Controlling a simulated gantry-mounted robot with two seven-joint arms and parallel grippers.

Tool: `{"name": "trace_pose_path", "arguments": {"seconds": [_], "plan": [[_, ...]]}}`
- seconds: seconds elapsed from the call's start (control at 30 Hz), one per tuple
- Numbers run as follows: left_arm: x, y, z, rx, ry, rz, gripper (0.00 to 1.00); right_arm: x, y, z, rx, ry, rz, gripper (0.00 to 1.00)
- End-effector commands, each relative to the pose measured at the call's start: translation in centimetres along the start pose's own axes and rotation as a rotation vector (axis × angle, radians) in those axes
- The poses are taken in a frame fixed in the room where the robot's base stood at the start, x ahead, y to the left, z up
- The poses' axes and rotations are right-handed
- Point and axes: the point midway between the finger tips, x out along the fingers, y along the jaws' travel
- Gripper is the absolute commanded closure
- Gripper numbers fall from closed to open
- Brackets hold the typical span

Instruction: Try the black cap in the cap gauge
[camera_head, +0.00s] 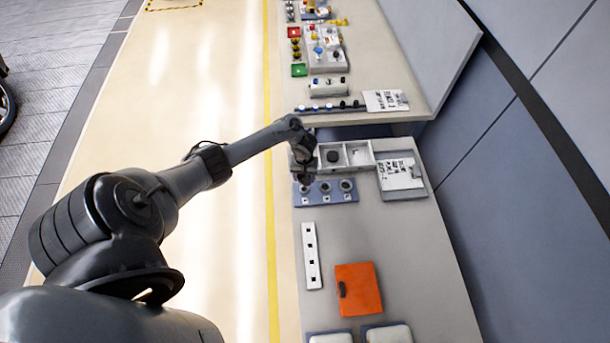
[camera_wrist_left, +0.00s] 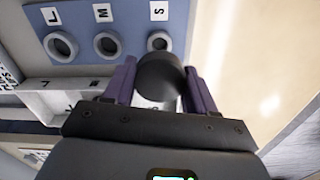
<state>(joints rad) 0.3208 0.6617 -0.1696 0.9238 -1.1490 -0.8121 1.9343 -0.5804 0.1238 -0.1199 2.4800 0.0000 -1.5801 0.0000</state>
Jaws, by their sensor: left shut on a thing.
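My left gripper (camera_wrist_left: 160,85) is shut on a black cap (camera_wrist_left: 160,72), held between its purple fingers. In the head view the left gripper (camera_head: 305,172) is over the left end of the cap gauge. The cap gauge (camera_head: 325,197) is a blue plate with three grey rings. In the wrist view the gauge (camera_wrist_left: 130,55) is marked L, M and S, and the held cap is beside the S ring (camera_wrist_left: 159,42), slightly overlapping its lower edge in the picture. I cannot tell the cap's height above the plate. My right gripper is not in view.
A white compartment tray (camera_head: 372,146) lies behind the gauge, with a dark round thing (camera_head: 333,156) in one compartment. A clipboard (camera_head: 402,175) is to the right.

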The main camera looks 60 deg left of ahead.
Motion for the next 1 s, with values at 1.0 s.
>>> {"name": "trace_pose_path", "arguments": {"seconds": [1.0], "plan": [[5.2, 0.1, 0.1, -0.005, -0.001, -0.001, 0.73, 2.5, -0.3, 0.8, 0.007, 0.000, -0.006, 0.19]]}}
